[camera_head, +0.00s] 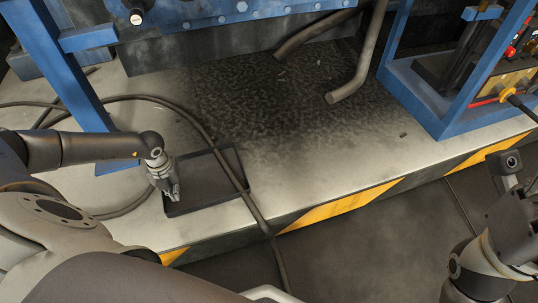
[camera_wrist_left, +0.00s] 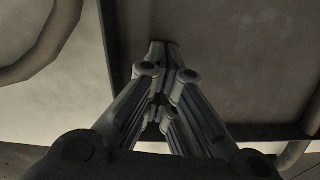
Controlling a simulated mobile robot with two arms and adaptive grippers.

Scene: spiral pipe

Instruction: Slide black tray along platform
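The black tray (camera_head: 222,196) is a shallow, dark rectangle lying flat on the pale platform (camera_head: 300,190) near its front left edge. A dark cable crosses over its right part. My left gripper (camera_head: 174,193) points down at the tray's left side. In the left wrist view, the left gripper's fingers (camera_wrist_left: 160,48) come together at the tips, over the tray's dark floor (camera_wrist_left: 235,60) just inside a rim. I see nothing between the tips; contact with the tray is unclear. Part of my right gripper (camera_head: 515,215) shows at the right edge, away from the tray; its fingers are not clear.
The thick cable (camera_head: 205,135) runs from the left across the tray and over the platform's front. A blue frame post (camera_head: 70,70) stands at left, another blue frame (camera_head: 425,100) at right. Bent pipes (camera_head: 358,75) hang over a dark stain. The platform's middle is clear.

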